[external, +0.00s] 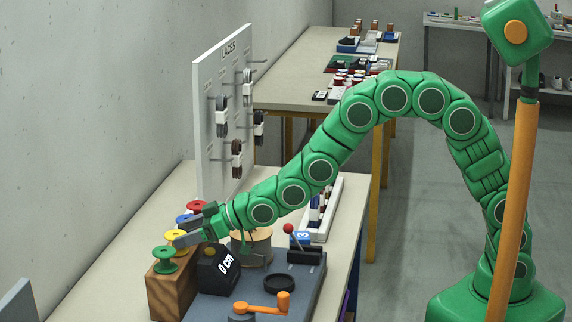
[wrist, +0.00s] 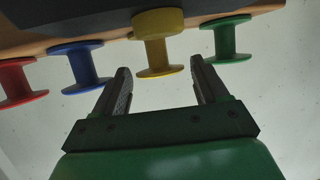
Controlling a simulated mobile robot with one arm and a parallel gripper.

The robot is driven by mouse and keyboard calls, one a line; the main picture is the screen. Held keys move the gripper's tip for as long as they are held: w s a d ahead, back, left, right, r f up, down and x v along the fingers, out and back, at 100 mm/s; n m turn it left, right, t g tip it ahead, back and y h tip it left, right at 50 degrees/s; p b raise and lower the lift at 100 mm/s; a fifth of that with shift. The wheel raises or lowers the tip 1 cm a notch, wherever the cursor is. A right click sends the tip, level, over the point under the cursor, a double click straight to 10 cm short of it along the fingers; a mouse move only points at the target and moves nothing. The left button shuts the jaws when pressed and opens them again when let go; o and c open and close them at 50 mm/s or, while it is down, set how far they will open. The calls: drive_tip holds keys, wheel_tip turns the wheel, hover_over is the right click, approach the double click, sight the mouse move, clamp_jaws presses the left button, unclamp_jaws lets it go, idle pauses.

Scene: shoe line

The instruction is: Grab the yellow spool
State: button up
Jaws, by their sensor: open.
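The yellow spool (wrist: 158,45) stands in a row of spools, between a blue spool and a green spool, in the wrist view. In the external view the yellow spool (external: 176,238) is partly hidden by my gripper (external: 184,228). My gripper is open, and in the wrist view its two dark fingers (wrist: 160,80) point toward the yellow spool, one on each side of its near flange. I cannot tell whether they touch it. Nothing is held.
The green spool (wrist: 230,40) is close to the right finger; the blue spool (wrist: 80,65) and red spool (wrist: 18,82) are to the left. The spools stand on a wooden block (external: 172,287). A black counter (external: 217,268) marked "0 cm" is beside it. A lace board (external: 222,115) stands behind.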

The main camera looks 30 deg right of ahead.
sight(174, 234)
drive_tip(key=shift+x, duration=1.9)
drive_tip(key=c, duration=0.7)
